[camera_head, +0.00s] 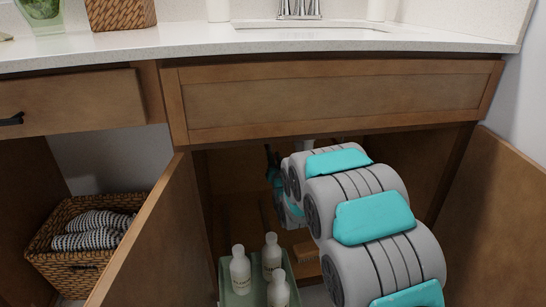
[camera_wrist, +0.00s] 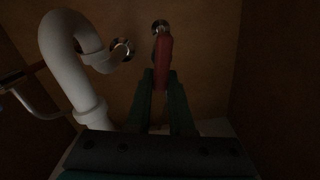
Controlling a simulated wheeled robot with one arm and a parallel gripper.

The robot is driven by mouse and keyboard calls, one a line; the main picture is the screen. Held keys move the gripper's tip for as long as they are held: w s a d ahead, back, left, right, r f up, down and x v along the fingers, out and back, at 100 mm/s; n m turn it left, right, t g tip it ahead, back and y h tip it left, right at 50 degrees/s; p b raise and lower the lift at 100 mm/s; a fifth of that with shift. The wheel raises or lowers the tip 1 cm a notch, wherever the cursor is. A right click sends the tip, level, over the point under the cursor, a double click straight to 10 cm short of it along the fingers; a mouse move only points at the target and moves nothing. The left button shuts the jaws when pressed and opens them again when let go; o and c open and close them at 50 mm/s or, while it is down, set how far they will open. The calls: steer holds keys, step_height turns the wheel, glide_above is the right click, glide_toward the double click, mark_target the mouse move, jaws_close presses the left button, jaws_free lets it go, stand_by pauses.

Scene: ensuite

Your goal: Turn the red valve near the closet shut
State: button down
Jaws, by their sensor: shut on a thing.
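In the wrist view a red valve handle (camera_wrist: 165,66) hangs from a round metal fitting (camera_wrist: 160,27) on the brown back wall of the cabinet. My gripper (camera_wrist: 161,88) is shut on the handle, with its two dark fingers on either side of the lower part. The handle points downward in this view. In the head view my arm reaches into the open cabinet under the sink; the valve is hidden there, and the gripper is mostly hidden behind the arm.
A white drain pipe (camera_wrist: 62,62) curves close on the left in the wrist view. In the head view an open door (camera_head: 147,243) stands left of my arm and another (camera_head: 497,215) right. A green tray (camera_head: 226,283) with white bottles (camera_head: 240,270) sits below.

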steer(key=m, duration=0.3)
steer(key=d+m, duration=0.1)
steer(key=shift+w+f+m, duration=0.1)
steer(key=shift+f+m, duration=0.2)
steer(key=shift+m, duration=0.1)
steer(key=m, duration=0.3)
steer(key=f+m+b, duration=0.1)
steer(key=m, duration=0.3)
steer(key=m+b, duration=0.1)
steer(key=m, duration=0.2)
steer(key=shift+d+f, duration=0.4)
steer(key=shift+m, duration=0.3)
steer(key=c, duration=0.8)
jaws_free()
steer(key=s+d, duration=0.1)
steer(key=s, duration=0.6)
steer(key=shift+s+d, duration=0.25)
steer(key=shift+s, duration=0.05)
